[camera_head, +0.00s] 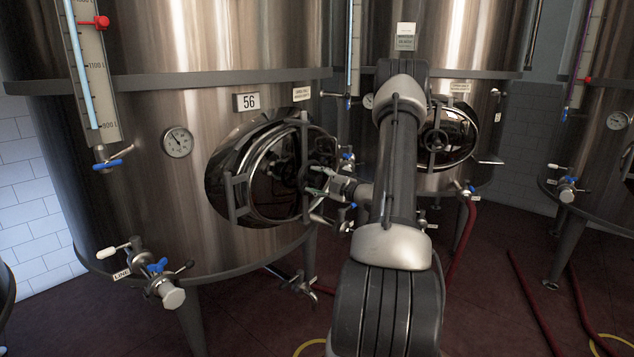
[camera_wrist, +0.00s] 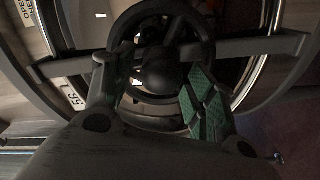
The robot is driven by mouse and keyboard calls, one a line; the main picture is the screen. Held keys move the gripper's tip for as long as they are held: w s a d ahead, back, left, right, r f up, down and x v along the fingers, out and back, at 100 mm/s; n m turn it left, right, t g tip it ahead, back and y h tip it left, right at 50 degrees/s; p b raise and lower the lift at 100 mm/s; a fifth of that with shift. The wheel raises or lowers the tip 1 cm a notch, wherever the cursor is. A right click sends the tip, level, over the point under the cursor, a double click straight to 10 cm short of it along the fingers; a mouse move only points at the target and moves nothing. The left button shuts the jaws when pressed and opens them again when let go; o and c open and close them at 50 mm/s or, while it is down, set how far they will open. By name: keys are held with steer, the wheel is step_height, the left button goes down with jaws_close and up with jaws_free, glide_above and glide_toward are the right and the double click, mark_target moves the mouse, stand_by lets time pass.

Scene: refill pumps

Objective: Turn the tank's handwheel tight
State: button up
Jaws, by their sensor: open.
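The steel tank numbered 56 (camera_head: 190,60) fills the left of the head view. Its round dark door (camera_head: 262,195) has a crossbar, and the handwheel (camera_wrist: 163,125) is at the bar's middle. The wheel is a dark ring around a round hub, seen nearly face-on in the wrist view. My gripper (camera_head: 318,181) is at the wheel in the head view. In the wrist view my gripper (camera_wrist: 155,78) has its green-padded fingers apart, one at each side of the wheel's lower part. I cannot tell whether they touch the rim. My arm hides part of the scene.
A second tank (camera_head: 460,40) with a similar door (camera_head: 446,135) stands to the right, and another tank (camera_head: 605,130) at the right edge. Valves with blue handles (camera_head: 157,266) stick out low on the tanks. Red hoses (camera_head: 535,300) lie on the dark red floor.

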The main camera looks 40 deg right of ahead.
steer(key=v, duration=1.1)
steer(key=shift+s, duration=0.3)
steer(key=shift+d, duration=0.15)
